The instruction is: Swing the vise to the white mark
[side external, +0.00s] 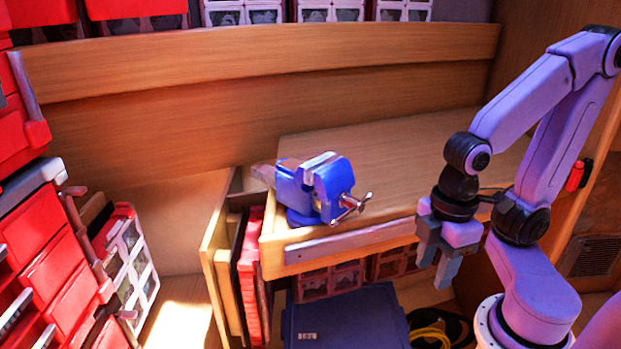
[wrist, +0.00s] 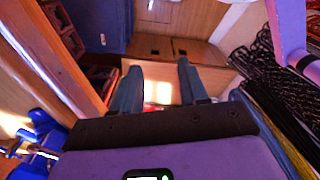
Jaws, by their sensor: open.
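A blue vise (side external: 318,188) with a silver screw handle stands on the left corner of the wooden workbench (side external: 400,155). Part of the vise also shows at the lower left of the wrist view (wrist: 38,135). My gripper (side external: 438,270) points down in front of the bench edge, to the right of the vise and apart from it. In the wrist view my gripper (wrist: 155,75) has its two fingers spread with nothing between them. I cannot make out a white mark in either view.
Red drawer units (side external: 60,260) stand at the left. A blue box (side external: 345,318) and a coiled yellow line (side external: 432,335) are below the bench. In the wrist view, dark coiled lines (wrist: 265,75) hang at the right. The bench top right of the vise is clear.

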